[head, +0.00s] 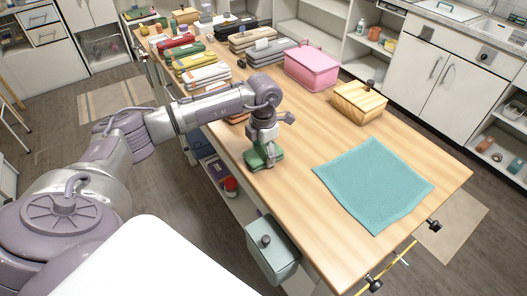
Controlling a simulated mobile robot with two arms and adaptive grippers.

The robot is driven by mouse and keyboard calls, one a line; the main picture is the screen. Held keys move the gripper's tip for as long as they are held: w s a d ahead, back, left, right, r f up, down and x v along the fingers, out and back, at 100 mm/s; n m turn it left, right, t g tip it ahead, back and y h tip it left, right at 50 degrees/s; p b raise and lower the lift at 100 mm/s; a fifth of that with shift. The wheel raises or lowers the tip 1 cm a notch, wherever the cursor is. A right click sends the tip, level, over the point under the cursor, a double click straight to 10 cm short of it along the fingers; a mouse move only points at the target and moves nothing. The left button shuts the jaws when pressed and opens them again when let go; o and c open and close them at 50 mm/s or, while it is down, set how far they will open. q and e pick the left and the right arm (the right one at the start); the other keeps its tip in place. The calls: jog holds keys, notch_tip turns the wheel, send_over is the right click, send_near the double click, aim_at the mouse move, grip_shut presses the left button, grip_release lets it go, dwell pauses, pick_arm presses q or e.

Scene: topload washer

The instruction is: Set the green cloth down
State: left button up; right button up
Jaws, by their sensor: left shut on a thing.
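The green cloth (257,160) is a small folded bundle near the left edge of the wooden table. My left gripper (263,151) is above it, pointing down, with its fingers shut on the cloth. The cloth is at or just above the tabletop; I cannot tell whether it touches the wood. The gripper partly hides the cloth. My right gripper is not in view.
A teal cloth (375,184) lies flat on the near part of the table (300,225). A wooden box (359,101) and a pink box (312,68) stand beyond it. Folded cloth stacks (203,72) fill the far end. Bare wood lies between the gripper and teal cloth.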

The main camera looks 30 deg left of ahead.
aim_at(264, 151)
pick_arm(q)
jog(key=o, duration=1.1)
jog(key=shift+r+p, duration=0.25)
jog(key=shift+p, duration=0.05)
notch_tip(264, 151, up, 12)
jog(key=b, duration=0.2)
jog(key=shift+f, duration=0.15)
